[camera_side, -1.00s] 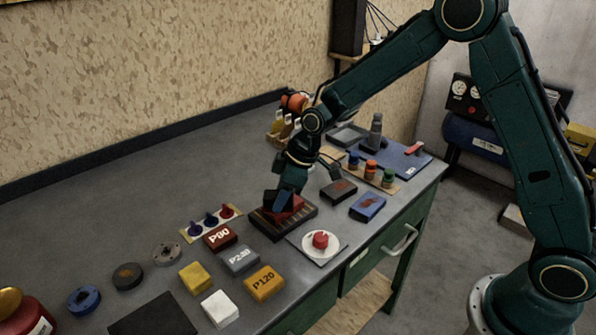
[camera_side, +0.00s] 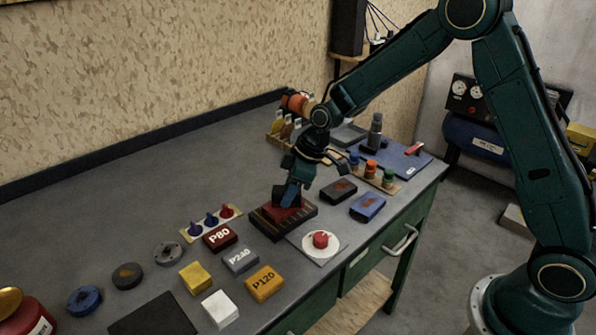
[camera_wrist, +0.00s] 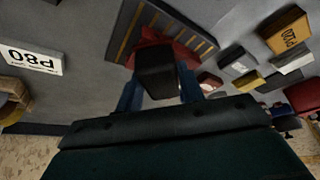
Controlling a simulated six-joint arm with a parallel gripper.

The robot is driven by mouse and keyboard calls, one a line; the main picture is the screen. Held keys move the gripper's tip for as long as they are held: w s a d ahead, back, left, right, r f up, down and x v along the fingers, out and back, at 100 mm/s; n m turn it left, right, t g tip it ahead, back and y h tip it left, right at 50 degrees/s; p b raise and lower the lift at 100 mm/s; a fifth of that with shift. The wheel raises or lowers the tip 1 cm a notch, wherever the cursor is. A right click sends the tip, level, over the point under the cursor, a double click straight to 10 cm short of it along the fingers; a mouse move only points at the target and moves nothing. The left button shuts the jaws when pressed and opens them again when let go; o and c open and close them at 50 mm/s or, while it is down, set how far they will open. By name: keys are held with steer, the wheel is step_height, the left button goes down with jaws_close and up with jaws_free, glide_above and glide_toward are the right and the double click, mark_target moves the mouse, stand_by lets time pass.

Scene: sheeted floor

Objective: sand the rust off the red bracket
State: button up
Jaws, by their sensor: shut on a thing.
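The red bracket (camera_side: 294,213) lies on a dark striped pad (camera_side: 262,225) on the bench. In the wrist view, red parts of the bracket (camera_wrist: 148,34) show around a dark block (camera_wrist: 157,76). My gripper (camera_wrist: 160,88) is shut on this block, with a blue finger on each side. The block is over the bracket and appears to rest on it; the contact is hidden. In the side view, my gripper (camera_side: 289,195) is just above the bracket. The block hides much of the bracket's top, so I cannot tell how much rust is there.
A red P80 block (camera_side: 219,238), a grey P240 block (camera_side: 240,260) and an orange P120 block (camera_side: 264,284) lie in front-left. A red button on a white disc (camera_side: 329,251) is close in front. Rusty dark (camera_side: 338,190) and blue (camera_side: 367,207) pieces lie right.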

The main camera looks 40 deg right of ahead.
steer(key=d, duration=0.2)
steer(key=shift+d, duration=0.3)
steer(key=shift+d+r, duration=0.1)
steer(key=shift+r, duration=4)
